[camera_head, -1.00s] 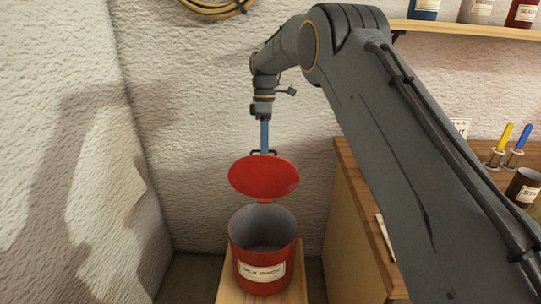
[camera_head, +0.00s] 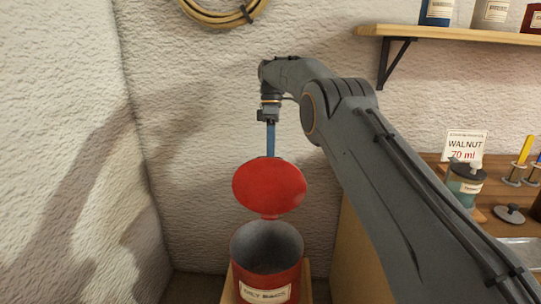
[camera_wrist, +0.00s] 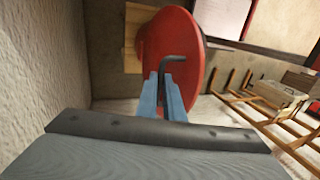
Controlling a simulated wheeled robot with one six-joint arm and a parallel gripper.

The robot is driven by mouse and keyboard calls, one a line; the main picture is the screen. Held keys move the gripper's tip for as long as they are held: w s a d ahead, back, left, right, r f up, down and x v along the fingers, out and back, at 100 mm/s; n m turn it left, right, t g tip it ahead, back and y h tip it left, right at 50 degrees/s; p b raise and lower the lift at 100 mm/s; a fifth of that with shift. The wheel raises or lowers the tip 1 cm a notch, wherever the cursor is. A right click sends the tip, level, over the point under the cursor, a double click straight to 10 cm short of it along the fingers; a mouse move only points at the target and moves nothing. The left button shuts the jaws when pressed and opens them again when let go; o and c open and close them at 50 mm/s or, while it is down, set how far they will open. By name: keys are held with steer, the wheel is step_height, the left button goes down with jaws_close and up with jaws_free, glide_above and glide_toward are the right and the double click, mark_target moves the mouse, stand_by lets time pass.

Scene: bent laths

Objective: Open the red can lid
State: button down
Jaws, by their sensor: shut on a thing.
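The red can (camera_head: 291,279) stands upright with a pale label on its front, and its grey inside shows through the open top. Its red lid (camera_head: 270,187) stands raised nearly upright above the rim, joined at the can's back edge, with its face toward the head camera. My gripper (camera_head: 270,151) reaches down from above with blue fingers that go behind the lid's top edge. In the wrist view my gripper (camera_wrist: 161,78) is shut on the dark bent handle (camera_wrist: 175,58) of the lid (camera_wrist: 203,62). The handle is hidden in the head view.
A wooden stand (camera_head: 306,292) is under the can, close to rough white walls. A wooden workbench with a walnut sign (camera_head: 466,146), a jar (camera_head: 466,184) and brushes is at the right. A shelf (camera_head: 460,34) hangs above, and a coiled hose (camera_head: 218,10) on the wall.

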steer(key=shift+a+f, duration=0.1)
steer(key=shift+f, duration=0.3)
steer(key=c, duration=1.9)
jaws_free()
steer(key=shift+a, duration=0.1)
steer(key=shift+r, duration=0.15)
steer(key=shift+r, duration=0.1)
